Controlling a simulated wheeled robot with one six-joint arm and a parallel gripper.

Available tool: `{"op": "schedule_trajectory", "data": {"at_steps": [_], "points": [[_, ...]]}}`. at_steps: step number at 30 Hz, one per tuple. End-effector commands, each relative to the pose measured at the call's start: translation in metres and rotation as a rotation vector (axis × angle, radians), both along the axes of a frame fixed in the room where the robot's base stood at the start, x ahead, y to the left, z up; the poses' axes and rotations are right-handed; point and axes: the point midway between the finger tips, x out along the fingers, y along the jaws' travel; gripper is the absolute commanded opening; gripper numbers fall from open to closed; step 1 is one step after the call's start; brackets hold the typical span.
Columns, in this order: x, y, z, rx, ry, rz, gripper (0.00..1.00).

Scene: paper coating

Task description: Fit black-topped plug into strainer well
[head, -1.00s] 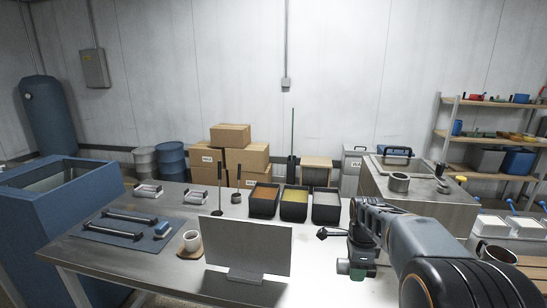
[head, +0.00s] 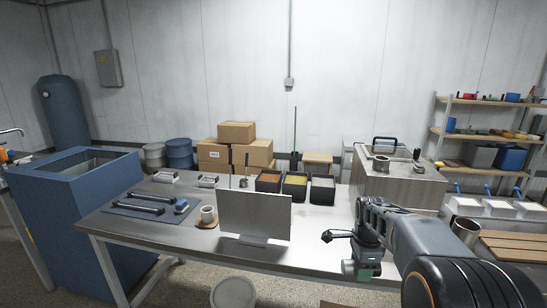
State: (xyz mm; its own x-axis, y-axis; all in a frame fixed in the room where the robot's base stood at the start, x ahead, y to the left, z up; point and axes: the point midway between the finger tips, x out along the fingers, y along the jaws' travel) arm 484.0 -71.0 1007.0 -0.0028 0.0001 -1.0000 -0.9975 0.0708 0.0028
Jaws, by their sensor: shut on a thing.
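My gripper (head: 334,237) shows as small dark jaws at the left of my wrist, in front of the steel table's right end. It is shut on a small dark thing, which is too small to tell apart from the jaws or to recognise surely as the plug. A steel box unit (head: 400,185) stands behind and right of the gripper. On its top are a black handle (head: 385,140), a short metal cup (head: 380,163) and a small knob-like piece (head: 417,156). I cannot tell surely which part is the strainer well. The gripper is apart from the unit.
The steel table (head: 180,240) bears a grey panel (head: 254,214), a mug (head: 208,213), a blue mat and three black trays. A blue cabinet (head: 80,200) stands left. A white round thing (head: 232,292) is below.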

Motion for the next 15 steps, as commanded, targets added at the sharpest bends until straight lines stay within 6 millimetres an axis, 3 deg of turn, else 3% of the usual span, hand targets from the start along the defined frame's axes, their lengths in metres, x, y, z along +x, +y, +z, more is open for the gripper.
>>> {"op": "schedule_trajectory", "data": {"at_steps": [10, 15], "points": [[0.012, 0.0, -0.006, 0.001, 0.0, 0.347, 0.17], [0.021, 0.002, -0.026, 0.003, 0.003, 0.64, 0.17]]}}
